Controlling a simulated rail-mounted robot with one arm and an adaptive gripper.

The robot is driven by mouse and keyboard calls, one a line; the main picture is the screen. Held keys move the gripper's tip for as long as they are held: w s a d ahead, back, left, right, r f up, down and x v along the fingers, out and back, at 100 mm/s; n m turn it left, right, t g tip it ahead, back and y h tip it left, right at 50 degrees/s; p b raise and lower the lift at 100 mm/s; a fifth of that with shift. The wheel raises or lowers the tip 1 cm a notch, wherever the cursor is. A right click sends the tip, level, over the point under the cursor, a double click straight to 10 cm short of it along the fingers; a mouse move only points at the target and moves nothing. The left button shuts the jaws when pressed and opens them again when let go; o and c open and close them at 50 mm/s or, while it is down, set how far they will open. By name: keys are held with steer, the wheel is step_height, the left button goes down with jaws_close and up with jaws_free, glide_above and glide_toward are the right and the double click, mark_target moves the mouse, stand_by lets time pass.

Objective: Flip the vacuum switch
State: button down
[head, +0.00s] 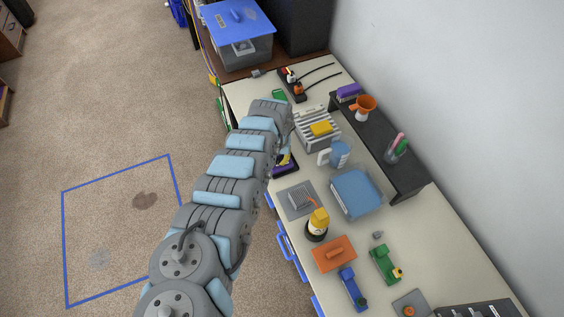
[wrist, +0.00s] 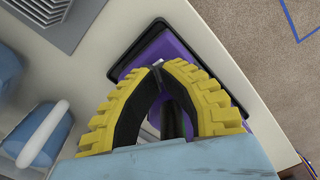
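A purple device on a black base (wrist: 150,38), which looks like the vacuum, lies at the table's edge in the wrist view. In the head view its black and purple edge (head: 285,169) shows beside my arm, which hides the rest. My gripper (wrist: 164,66) is over the device, its yellow-and-black fingers curved inward with the tips almost together. A dark cylinder (wrist: 176,122) shows between the fingers; I cannot tell whether they touch it. A small pale piece (wrist: 154,64) shows at the fingertips; I cannot tell whether it is the switch.
A grey ribbed plate (wrist: 70,18) and a blue mug (head: 337,153) are near the device. A slatted rack with a yellow block (head: 321,129) stands behind it. Open carpet (head: 110,120) lies left of the table.

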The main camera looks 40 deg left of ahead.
steer(key=shift+f, duration=0.4)
stand_by(0.3)
steer(key=shift+r+p, duration=3.6)
steer(key=shift+p, duration=0.05)
